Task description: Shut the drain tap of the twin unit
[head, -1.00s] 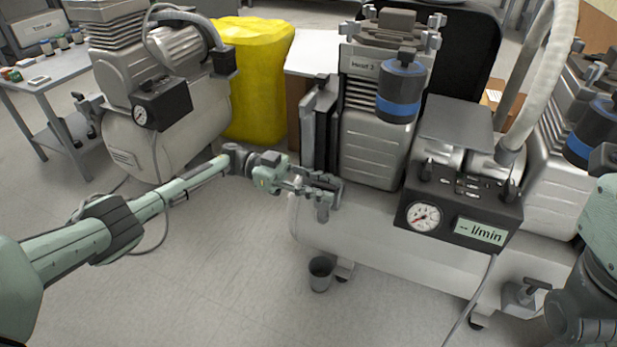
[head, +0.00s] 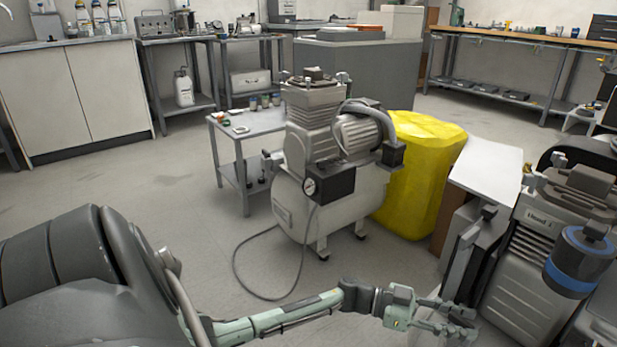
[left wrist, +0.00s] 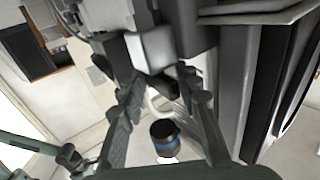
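The twin unit (head: 528,262) is cut off at the right of the head view, with its "Head 2" cylinder and a dark, blue-banded canister (head: 582,262). My left gripper (head: 455,317) is at the lower right, beside the unit's left end. Its fingers look spread. In the left wrist view the two fingers (left wrist: 165,120) stand apart, with a dark blue-banded cylinder (left wrist: 164,138) seen through the gap. A pale block (left wrist: 152,48) shows near them; I cannot tell whether they touch it. I cannot make out the drain tap for certain in either view. My right gripper is out of view.
A single compressor (head: 345,196) stands on the floor at the centre, its cable looping on the floor. A yellow bag-like object (head: 420,170) and a white-topped box (head: 487,168) stand between the two units. A small grey table (head: 232,146) is behind. The floor at left is clear.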

